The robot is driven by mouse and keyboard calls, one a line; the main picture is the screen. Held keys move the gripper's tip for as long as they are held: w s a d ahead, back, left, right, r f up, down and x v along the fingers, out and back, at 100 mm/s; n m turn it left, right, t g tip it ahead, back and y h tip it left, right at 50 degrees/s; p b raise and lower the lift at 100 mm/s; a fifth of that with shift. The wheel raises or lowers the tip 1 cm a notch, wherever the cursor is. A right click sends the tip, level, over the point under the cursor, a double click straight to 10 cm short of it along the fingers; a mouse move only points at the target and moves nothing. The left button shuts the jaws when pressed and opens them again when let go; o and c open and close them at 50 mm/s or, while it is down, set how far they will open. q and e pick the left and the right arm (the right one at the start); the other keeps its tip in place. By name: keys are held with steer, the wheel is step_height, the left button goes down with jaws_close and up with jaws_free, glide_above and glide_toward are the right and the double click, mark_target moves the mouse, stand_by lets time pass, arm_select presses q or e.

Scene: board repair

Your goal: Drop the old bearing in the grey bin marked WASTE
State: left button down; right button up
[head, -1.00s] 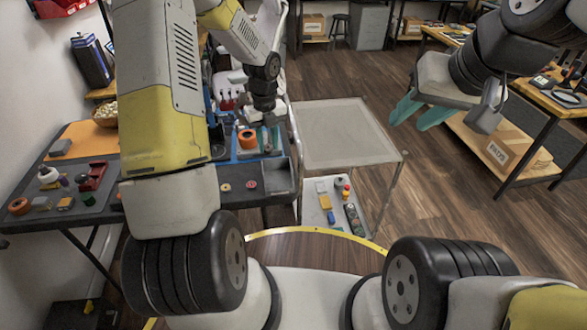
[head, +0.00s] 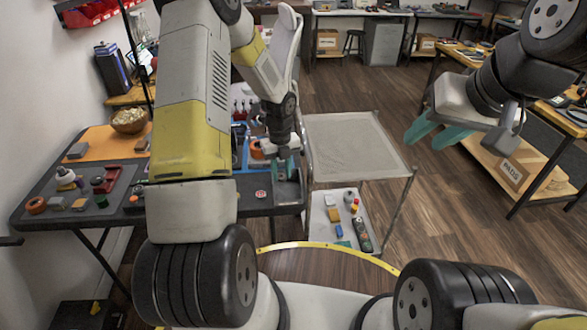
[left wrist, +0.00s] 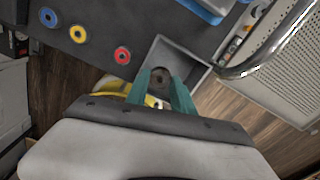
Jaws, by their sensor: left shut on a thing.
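The grey bin (head: 289,192) is a small open box at the near right corner of the dark table. It also shows in the left wrist view (left wrist: 192,58); no WASTE lettering is legible. My left gripper (head: 284,168) points down over the bin. In the left wrist view its teal fingers (left wrist: 163,88) are shut on the old bearing (left wrist: 160,77), a dark round piece seen against the bin's inside. How high it is above the bin floor I cannot tell. My right gripper (head: 434,134) is off to the right, its fingers apart and empty.
A blue tray (left wrist: 204,10) lies behind the bin. Red (left wrist: 122,55), yellow (left wrist: 78,34) and blue (left wrist: 47,17) rings sit on the table to its left. A pale cart (head: 352,140) stands close to the right of the table.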

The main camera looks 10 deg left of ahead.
arm_select(q)
steer(key=c, duration=1)
jaws_free()
step_height(320, 180, up, 8)
steer(key=shift+f, duration=0.25)
steer(key=shift+r, duration=0.15)
